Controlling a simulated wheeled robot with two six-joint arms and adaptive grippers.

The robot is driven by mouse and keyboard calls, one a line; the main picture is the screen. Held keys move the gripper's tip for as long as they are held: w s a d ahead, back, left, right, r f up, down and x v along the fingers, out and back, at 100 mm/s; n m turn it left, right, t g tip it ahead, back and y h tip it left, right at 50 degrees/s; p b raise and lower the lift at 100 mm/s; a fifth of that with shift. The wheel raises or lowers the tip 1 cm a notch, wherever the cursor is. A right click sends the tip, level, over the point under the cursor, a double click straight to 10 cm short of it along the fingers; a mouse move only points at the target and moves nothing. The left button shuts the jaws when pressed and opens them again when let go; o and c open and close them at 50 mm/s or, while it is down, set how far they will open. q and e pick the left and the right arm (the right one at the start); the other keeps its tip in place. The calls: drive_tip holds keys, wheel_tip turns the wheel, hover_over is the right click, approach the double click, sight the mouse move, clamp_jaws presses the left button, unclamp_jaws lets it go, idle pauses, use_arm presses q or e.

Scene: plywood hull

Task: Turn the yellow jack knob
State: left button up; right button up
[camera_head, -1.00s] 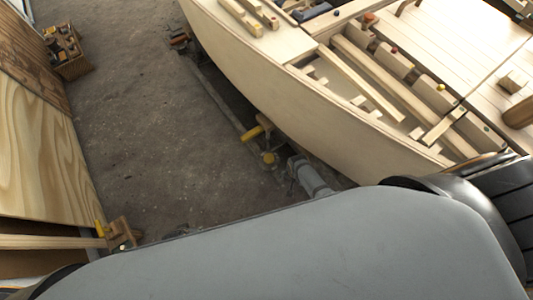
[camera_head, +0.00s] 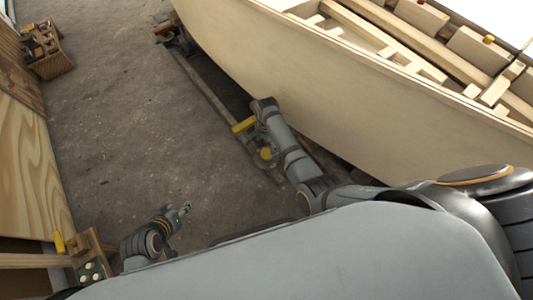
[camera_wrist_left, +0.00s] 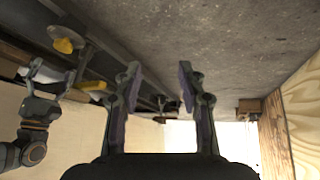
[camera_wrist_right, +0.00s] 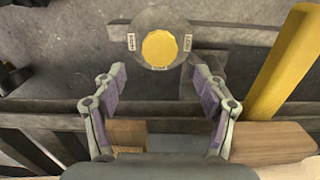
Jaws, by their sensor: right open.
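The yellow jack knob (camera_head: 266,153) sits low beside the hull, partly behind my right arm in the head view. In the right wrist view the knob (camera_wrist_right: 160,48) is a round yellow piece on a pale labelled disc. My right gripper (camera_wrist_right: 157,85) is open, and the knob lies just beyond its fingertips, roughly centred between them; I see no contact. It also shows in the left wrist view (camera_wrist_left: 45,73), near the knob (camera_wrist_left: 65,45). My left gripper (camera_wrist_left: 159,72) is open and empty; in the head view it (camera_head: 184,209) is over the floor at lower left.
A yellow bar (camera_wrist_right: 285,65) stands close to the right gripper's right side. The pale plywood hull (camera_head: 350,100) is beside my right arm. A wooden box (camera_head: 48,48) stands at the far left. The floor (camera_head: 130,120) between is clear.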

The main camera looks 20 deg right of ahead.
sight(267, 153)
wheel_tip(267, 153, down, 2)
drive_tip(key=shift+f+b, duration=0.2)
drive_tip(key=shift+b, duration=0.35)
use_arm(q)
drive_tip(key=w+a+r+t, duration=0.1)
drive_tip(key=w+r+t, duration=0.7)
drive_tip(key=w+r, duration=0.45)
use_arm(e)
drive_tip(key=shift+f+b, duration=0.45)
drive_tip(key=shift+f, duration=0.3)
drive_tip(key=shift+f+b, duration=0.45)
drive_tip(key=shift+f, duration=0.3)
drive_tip(key=shift+f+b, duration=0.4)
drive_tip(key=shift+f, duration=0.25)
use_arm(q)
wheel_tip(267, 153, up, 18)
drive_tip(key=t, duration=0.8)
drive_tip(key=shift+w+a+m, duration=0.15)
drive_tip(key=shift+w+m, duration=0.15)
drive_tip(key=shift+w, duration=0.15)
use_arm(e)
drive_tip(key=shift+c, duration=0.2)
